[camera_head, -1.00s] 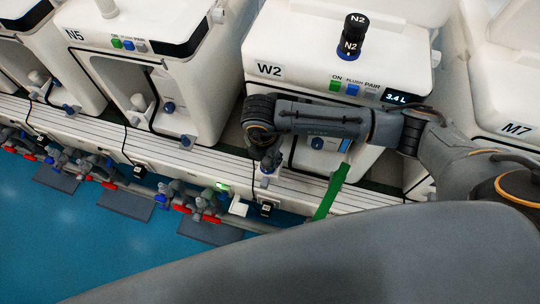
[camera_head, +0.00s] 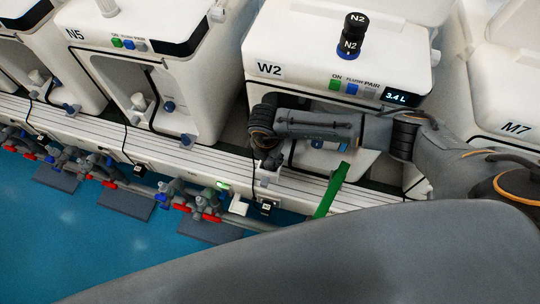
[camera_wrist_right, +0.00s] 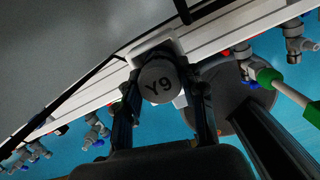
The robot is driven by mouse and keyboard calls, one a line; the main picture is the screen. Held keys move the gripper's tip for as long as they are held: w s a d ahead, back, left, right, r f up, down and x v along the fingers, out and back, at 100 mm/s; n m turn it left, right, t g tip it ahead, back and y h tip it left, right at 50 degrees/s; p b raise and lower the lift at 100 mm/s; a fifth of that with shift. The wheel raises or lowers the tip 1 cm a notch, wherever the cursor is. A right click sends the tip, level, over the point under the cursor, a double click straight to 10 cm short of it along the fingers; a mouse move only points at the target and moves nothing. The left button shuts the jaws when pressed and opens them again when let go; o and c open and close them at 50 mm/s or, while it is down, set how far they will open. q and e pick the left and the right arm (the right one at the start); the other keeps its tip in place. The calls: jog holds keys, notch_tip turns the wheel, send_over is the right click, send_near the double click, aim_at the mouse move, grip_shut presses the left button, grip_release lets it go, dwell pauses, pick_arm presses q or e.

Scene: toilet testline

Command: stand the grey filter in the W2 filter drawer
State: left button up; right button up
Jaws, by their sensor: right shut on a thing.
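The grey filter (camera_wrist_right: 158,84) is a round grey cylinder with "Y9" on its end, seen in the right wrist view. My right gripper (camera_wrist_right: 162,72) is shut on it, one dark finger on each side. A white holder, likely the W2 filter drawer (camera_wrist_right: 153,43), shows just behind the filter. I cannot tell whether the filter is inside it or above it. In the head view my right gripper (camera_head: 269,162) points down at the ledge in front of the W2 unit (camera_head: 300,65), above a small white part. The filter is not clear there. My left gripper is not in view.
The N5 unit (camera_head: 150,70) stands to the left and the M7 unit (camera_head: 508,100) to the right. A green bar (camera_head: 331,192) rises close to the right of my gripper. Valves with red handles (camera_head: 207,211) line the ledge's front. The blue floor is open at lower left.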

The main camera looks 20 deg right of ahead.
jog(key=o, duration=1.2)
jog(key=shift+f, duration=0.1)
jog(key=r+p, duration=0.4)
jog(key=r, duration=0.1)
jog(key=r+p, duration=0.2)
jog(key=shift+s+a+r, duration=0.3)
jog(key=shift+s+r, duration=0.05)
jog(key=shift+r, duration=0.05)
